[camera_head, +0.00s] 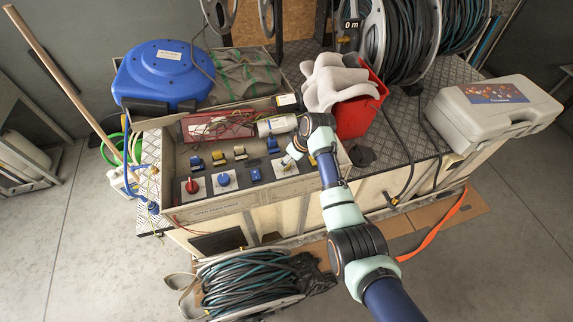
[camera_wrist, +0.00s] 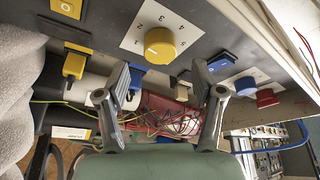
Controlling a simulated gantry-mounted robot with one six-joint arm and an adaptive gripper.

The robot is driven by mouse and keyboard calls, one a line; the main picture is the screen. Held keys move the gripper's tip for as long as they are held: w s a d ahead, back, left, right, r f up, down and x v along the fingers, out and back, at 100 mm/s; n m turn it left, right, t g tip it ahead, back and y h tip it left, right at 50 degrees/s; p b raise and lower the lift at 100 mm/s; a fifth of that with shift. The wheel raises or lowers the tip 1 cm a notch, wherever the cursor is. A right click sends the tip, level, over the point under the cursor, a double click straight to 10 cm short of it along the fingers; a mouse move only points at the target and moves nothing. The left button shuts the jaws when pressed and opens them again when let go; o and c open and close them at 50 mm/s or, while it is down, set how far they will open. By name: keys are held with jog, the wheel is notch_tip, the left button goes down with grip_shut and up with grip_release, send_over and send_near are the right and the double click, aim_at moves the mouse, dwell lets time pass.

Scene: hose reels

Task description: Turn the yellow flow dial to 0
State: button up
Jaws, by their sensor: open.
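The yellow flow dial (camera_wrist: 161,45) sits on a white plate (camera_wrist: 133,42) with numbers around it, in the upper middle of the wrist view. A pale mark shows on the dial's left side; I cannot tell which number it points at. The 0 is not legible. My gripper (camera_wrist: 159,76) is open and empty, its two fingers spread to either side below the dial in the picture, apart from it. In the head view my gripper (camera_head: 293,152) is over the right end of the panel and hides much of the dial.
A blue dial (camera_head: 223,180) and a red dial (camera_head: 192,186) stand further left on the panel. Yellow and blue switches (camera_head: 240,153) sit behind. Loose wires (camera_wrist: 165,118) lie nearby. A red bin (camera_head: 357,112) with grey cloth stands behind right.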

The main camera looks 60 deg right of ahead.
jog(key=b+x, duration=0.1)
jog(key=x, duration=0.3)
jog(key=shift+w+f+b, duration=0.15)
jog(key=shift+f+b, duration=0.1)
jog(key=shift+b, duration=0.05)
jog(key=c, duration=1.1)
